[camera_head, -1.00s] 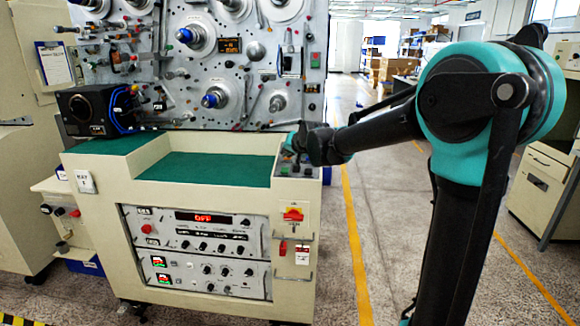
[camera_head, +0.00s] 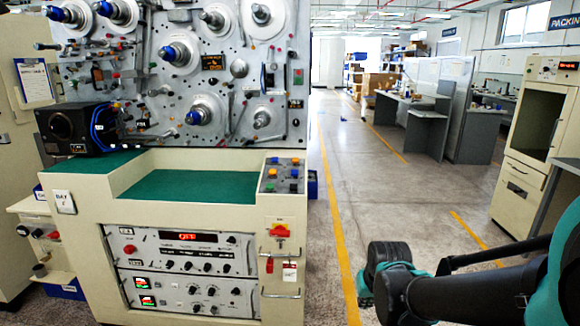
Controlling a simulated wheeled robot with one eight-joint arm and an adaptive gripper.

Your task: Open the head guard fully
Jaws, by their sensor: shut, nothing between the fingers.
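The winding machine stands at left, with a grey upright panel (camera_head: 150,75) carrying several spindles and metal arms. No part of it can be clearly picked out as the head guard, so its position cannot be told. A black box (camera_head: 62,130) with a round front and a blue cable sits at the panel's lower left. My arm (camera_head: 470,292) reaches in from the lower right, well apart from the machine. Its dark and teal outer joint is over the floor to the right of the console; my gripper's fingers do not show.
The cream console (camera_head: 85,215) has a green top (camera_head: 190,187) and a button panel (camera_head: 283,175) at its right end. Open floor (camera_head: 365,190) with yellow lines lies to the right. A cream cabinet (camera_head: 535,140) and grey desks (camera_head: 428,130) stand farther right.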

